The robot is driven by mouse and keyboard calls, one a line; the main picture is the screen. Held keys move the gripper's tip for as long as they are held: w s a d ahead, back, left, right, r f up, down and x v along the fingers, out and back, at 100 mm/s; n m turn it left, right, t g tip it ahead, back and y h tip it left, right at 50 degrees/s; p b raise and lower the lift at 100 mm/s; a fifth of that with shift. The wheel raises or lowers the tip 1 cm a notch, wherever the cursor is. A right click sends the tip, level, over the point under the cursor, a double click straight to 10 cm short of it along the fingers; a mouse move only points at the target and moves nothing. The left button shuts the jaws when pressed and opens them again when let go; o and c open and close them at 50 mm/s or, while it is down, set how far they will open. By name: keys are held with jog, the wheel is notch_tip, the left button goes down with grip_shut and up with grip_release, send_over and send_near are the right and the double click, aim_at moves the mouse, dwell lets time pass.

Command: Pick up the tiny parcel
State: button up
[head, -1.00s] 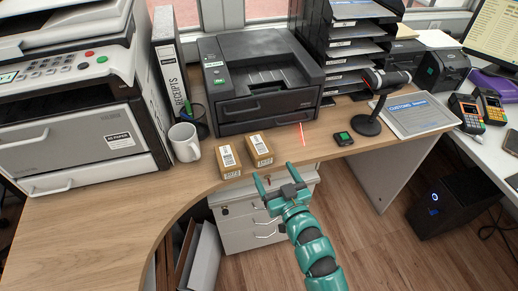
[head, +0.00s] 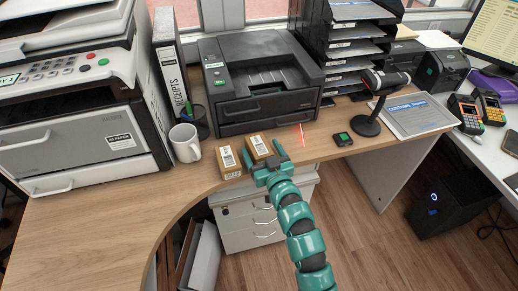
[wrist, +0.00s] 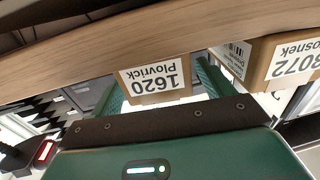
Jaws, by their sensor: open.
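Two tiny brown parcels with white labels sit side by side near the front edge of the counter. The right parcel (head: 258,143) is labelled "1620 Plovrick", as the wrist view (wrist: 155,79) shows upside down. The left parcel (head: 230,161) has a label ending in "3072" and "osnek", seen at the right of the wrist view (wrist: 270,58). My teal gripper (head: 262,152) is open at the counter's front edge, its fingers on either side of the right parcel. Whether a finger touches it I cannot tell. The gripper partly hides that parcel's front in the head view.
A white mug (head: 186,142) and pen cup stand left of the parcels. A black printer (head: 262,85) stands behind them. A scanner on a stand (head: 368,124) and a small dark device (head: 343,139) are to the right. Bare counter (head: 120,215) lies at left.

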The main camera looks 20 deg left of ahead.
jog(key=shift+w+a, duration=0.3)
jog(key=shift+c, duration=0.4)
jog(key=c, duration=1.1)
jog(key=shift+r, duration=0.15)
